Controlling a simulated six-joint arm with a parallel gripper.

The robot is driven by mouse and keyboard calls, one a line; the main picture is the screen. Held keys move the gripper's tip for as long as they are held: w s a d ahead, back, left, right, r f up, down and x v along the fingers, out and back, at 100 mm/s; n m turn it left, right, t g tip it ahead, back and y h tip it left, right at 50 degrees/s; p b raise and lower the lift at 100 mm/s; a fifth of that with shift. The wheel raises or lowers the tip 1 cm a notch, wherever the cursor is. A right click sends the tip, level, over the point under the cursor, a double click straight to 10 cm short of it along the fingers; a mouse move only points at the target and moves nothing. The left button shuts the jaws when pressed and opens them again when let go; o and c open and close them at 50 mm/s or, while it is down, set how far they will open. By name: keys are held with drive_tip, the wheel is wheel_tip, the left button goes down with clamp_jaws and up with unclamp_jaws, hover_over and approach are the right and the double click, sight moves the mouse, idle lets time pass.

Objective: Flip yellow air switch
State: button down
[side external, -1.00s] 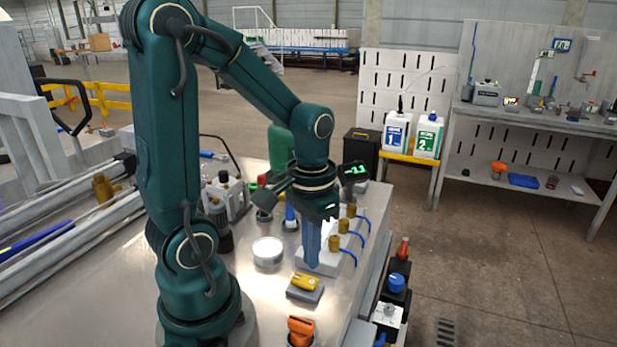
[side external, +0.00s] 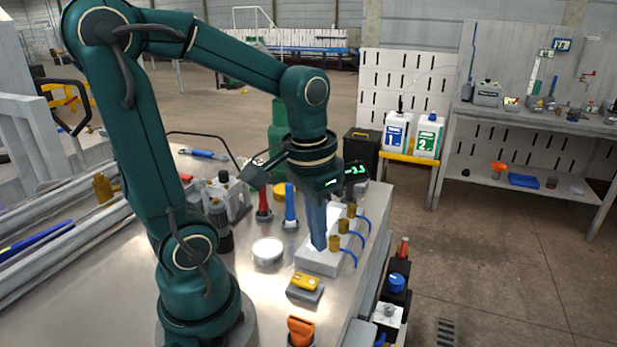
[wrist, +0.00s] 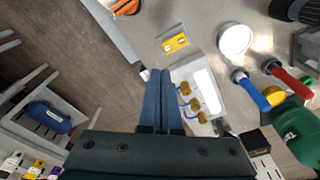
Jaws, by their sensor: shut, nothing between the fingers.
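The yellow air switch (side external: 305,283) sits on a small grey base on the metal worktop, in front of a pale block. It also shows in the wrist view (wrist: 175,43), near the top centre. I cannot tell which way it is set. My gripper (side external: 319,247) points down with its blue-grey fingers shut and empty. Its fingertips are at the pale block, farther back than the switch and apart from it. In the wrist view the closed fingertips (wrist: 157,72) lie below the switch.
The pale block (side external: 316,263) carries brass fittings with blue hoses. A round white-topped dish (side external: 267,250) stands left of it. Red and blue handles (side external: 290,205) stand behind. An orange knob (side external: 301,331) is at the front. The worktop's right edge is close by.

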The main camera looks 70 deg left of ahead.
drive_tip(key=s+d+r+m+t, duration=0.2)
drive_tip(key=d+r+t, duration=0.1)
drive_tip(key=d+t, duration=0.1)
drive_tip(key=shift+s+d+r, duration=0.15)
drive_tip(key=shift+d+r, duration=0.2)
drive_tip(key=shift+d, duration=0.25)
